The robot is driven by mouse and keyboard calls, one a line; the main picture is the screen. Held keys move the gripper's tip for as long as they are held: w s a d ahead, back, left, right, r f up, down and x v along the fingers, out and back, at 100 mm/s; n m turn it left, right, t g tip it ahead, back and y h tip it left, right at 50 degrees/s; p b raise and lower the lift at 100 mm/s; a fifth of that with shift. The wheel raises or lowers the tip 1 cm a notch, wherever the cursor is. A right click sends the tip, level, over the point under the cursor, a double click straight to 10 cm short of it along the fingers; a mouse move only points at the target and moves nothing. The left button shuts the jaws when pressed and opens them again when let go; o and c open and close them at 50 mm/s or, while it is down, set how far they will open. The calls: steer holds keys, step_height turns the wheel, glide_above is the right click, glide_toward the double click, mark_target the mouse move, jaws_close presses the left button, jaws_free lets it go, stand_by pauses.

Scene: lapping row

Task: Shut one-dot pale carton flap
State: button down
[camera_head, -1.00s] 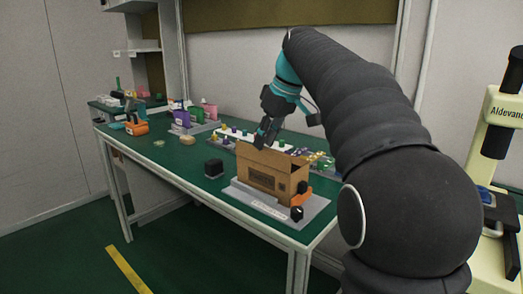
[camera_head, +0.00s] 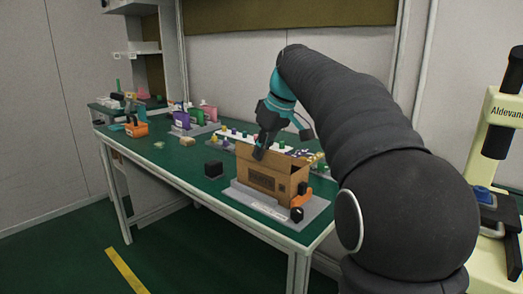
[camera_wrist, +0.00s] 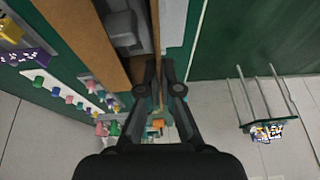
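The brown cardboard carton (camera_head: 268,181) stands on a grey plate (camera_head: 240,193) at the near right end of the green bench, its top at least partly open. My gripper (camera_head: 258,155) points down at the carton's upper edge on the side facing the head camera. In the wrist view, my gripper's fingertips (camera_wrist: 160,68) are close together at a thin brown carton edge (camera_wrist: 155,30). I cannot tell whether they clamp it. Grey contents (camera_wrist: 123,28) show inside the carton. I can make out no dot mark.
A white rack of coloured pegs (camera_head: 228,138) lies behind. A microscope (camera_head: 495,150) stands at right.

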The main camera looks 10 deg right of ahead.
mark_target(256, 162)
steer(key=shift+d, duration=0.1)
steer(key=shift+w+d+g+y+p, duration=0.25)
steer(key=shift+g+y+p, duration=0.1)
steer(key=shift+g+y, duration=0.2)
steer(key=shift+w+d+f+m+g+y, duration=0.1)
steer(key=shift+d+m+g+y, duration=0.15)
steer(key=shift+y, duration=0.25)
steer(key=shift+w+d+f+m+g+y, duration=0.15)
steer(key=shift+g+y, duration=0.15)
steer(key=shift+y, duration=0.15)
steer(key=y, duration=0.1)
steer(key=g+y, duration=0.1)
steer(key=y, duration=0.1)
steer(key=d+m+g+y, duration=0.1)
steer(key=shift+w+f, duration=0.35)
steer(key=shift+g, duration=0.4)
steer(key=c, duration=1.4)
jaws_free()
